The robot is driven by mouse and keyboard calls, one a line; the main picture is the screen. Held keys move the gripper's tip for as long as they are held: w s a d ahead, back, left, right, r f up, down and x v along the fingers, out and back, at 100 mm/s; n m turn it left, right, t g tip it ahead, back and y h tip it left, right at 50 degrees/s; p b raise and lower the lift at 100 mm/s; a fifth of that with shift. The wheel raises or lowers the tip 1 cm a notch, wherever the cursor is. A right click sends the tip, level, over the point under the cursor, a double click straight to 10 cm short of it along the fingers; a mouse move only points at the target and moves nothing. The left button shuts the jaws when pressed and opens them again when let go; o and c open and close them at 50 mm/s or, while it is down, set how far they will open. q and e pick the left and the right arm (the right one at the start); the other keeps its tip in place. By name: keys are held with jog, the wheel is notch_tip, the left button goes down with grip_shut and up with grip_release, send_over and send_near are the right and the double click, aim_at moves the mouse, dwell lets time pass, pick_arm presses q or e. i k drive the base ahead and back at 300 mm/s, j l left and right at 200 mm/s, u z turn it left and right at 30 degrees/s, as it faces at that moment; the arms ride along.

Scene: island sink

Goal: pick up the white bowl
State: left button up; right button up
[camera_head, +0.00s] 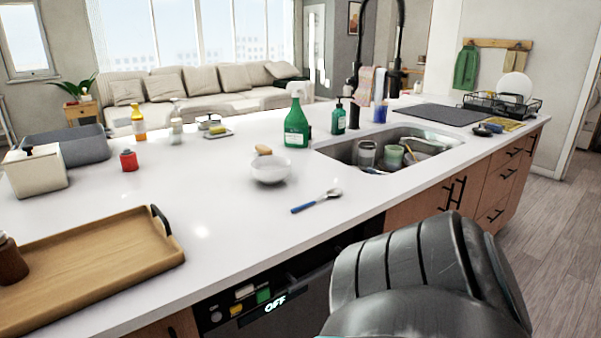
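The white bowl (270,169) stands upright on the white island countertop (225,205), near the middle of the head view. A tan sponge-like item (264,150) is right behind its rim. A spoon with a blue handle (316,201) lies in front of the bowl and to its right, apart from it. A dark ribbed part of my own arm shows at the bottom right, in front of the island. Neither gripper's fingers show, and nothing touches the bowl.
A green spray bottle (297,118) stands behind the bowl to the right. The sink (338,150) holds several cups and dishes. A wooden tray (90,252) lies at the front left, and a red jar (129,160) farther back. The counter left of the bowl is clear.

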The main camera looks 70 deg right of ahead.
aim_at(271, 172)
jog(key=z, duration=2.05)
jog(key=l+u, duration=0.1)
jog(key=u, duration=0.7)
jog(key=l+u, duration=0.85)
jog(key=k+l+u, duration=0.15)
jog(key=l, duration=0.25)
jog(key=k+l+u, duration=0.15)
jog(key=l, duration=0.2)
jog(key=k, duration=0.05)
